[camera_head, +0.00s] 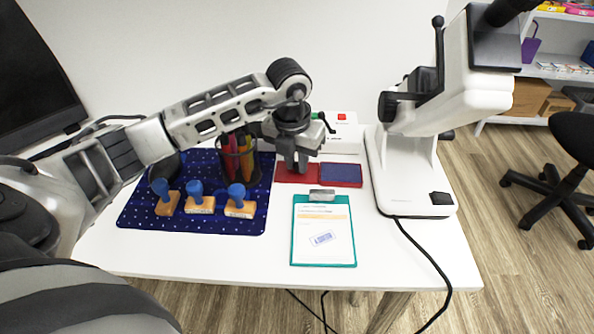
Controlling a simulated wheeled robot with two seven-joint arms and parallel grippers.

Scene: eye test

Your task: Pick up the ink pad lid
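The red ink pad (342,175) lies open on the white table, with its dark blue pad facing up. The red ink pad lid (284,174) is directly to its left, partly hidden behind my gripper. My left gripper (296,167) points down at the lid, with its fingertips over the lid's middle. The fingers look close together. Whether they touch or grip the lid cannot be told from this view. My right gripper is not in view.
A dark blue starry mat (140,212) holds several wooden stamps with blue handles (200,200) and a pen cup (238,160). A teal clipboard (323,258) lies in front of the pad. A white microscope (410,180) stands at right. A white box (343,140) is behind.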

